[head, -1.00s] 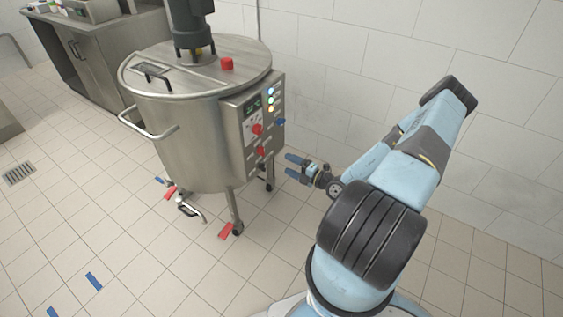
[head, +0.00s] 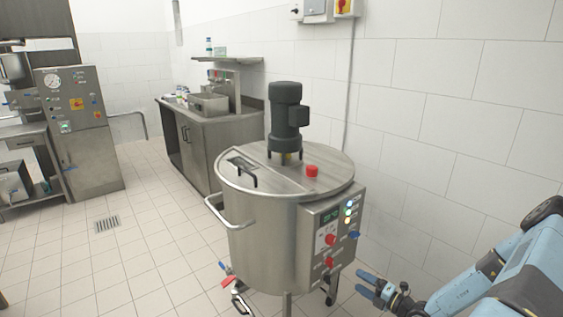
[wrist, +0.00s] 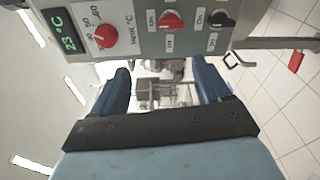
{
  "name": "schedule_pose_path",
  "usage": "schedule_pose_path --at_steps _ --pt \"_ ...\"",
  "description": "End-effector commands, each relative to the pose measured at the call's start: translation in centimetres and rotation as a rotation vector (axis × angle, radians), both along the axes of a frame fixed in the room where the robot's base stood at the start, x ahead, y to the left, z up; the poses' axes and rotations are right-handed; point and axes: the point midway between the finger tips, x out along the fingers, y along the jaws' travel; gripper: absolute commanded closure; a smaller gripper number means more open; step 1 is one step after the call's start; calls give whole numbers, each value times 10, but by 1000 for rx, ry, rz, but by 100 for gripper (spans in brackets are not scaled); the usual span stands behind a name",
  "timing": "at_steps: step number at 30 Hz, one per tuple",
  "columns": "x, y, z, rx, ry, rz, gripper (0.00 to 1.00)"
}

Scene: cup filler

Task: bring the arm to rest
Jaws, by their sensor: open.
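My gripper (head: 371,285) is at the lower right of the head view, with its blue fingers pointing left toward the mixing tank. In the wrist view my gripper (wrist: 165,90) shows two blue fingers spread wide with nothing between them. The steel mixing tank (head: 265,235) stands just left of it, with a dark motor on its lid. The tank's control panel (head: 330,236) has a green display, lights and red knobs. The panel also fills the top of the wrist view (wrist: 130,30), close to the fingers. I cannot tell any contact.
A steel counter (head: 215,140) with a sink unit stands behind the tank. A steel cabinet with a gauge (head: 80,130) is at the far left. The tiled wall (head: 440,130) runs along the right. The floor (head: 130,255) at left is clear around a drain (head: 107,224).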

Motion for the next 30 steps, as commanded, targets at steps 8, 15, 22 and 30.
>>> schedule_pose_path --at_steps 8,15,22,30 --pt "-3 15 60 -269 -194 248 23" --pt "-11 29 108 -481 -369 459 23" --pt "-22 44 152 -670 -546 660 23" --pt "-40 59 203 -878 -760 896 23"
